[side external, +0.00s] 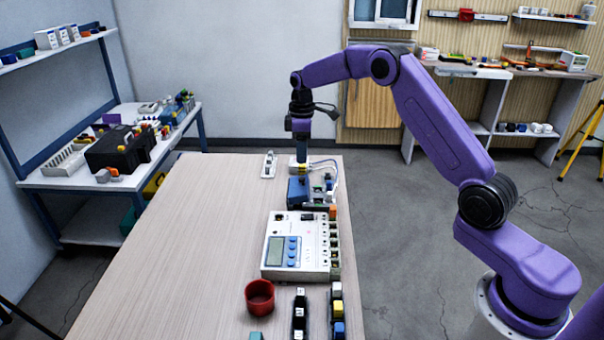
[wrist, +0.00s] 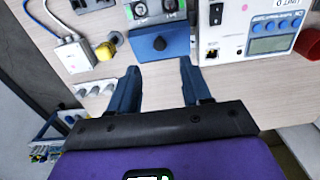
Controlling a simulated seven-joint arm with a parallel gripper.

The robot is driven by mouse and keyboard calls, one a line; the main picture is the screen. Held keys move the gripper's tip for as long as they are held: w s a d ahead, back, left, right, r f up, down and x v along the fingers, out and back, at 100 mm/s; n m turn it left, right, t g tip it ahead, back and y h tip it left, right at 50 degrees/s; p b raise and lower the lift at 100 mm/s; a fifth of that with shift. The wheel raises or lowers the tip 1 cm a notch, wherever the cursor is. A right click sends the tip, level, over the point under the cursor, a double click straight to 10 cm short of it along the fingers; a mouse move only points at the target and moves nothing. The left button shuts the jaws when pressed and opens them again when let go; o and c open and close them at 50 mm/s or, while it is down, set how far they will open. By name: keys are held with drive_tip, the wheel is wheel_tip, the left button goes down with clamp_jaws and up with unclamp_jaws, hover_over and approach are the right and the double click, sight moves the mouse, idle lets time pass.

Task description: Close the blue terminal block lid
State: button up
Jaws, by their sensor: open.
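The blue terminal block lid (wrist: 143,47) shows in the wrist view as a blue panel with a dark round knob. It lies along the near edge of the terminal block, whose top parts (wrist: 140,10) are uncovered, so the lid looks open. In the side view the blue lid (side external: 297,191) is at the left side of the block (side external: 322,192). My gripper (wrist: 158,68) is open and empty, with the lid just beyond its fingertips in the wrist view. In the side view my gripper (side external: 301,160) points down behind the block; its fingertips are hard to make out.
A white meter box (side external: 296,245) stands close in front of the block. A white wired box (wrist: 73,55) and a yellow knob (wrist: 105,50) are on its other side. A red cup (side external: 260,297) and a white socket strip (side external: 269,165) sit on the table. The table's left half is clear.

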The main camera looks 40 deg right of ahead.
sight(302, 178)
wheel_tip(302, 178, down, 8)
idle(0.4)
clamp_jaws()
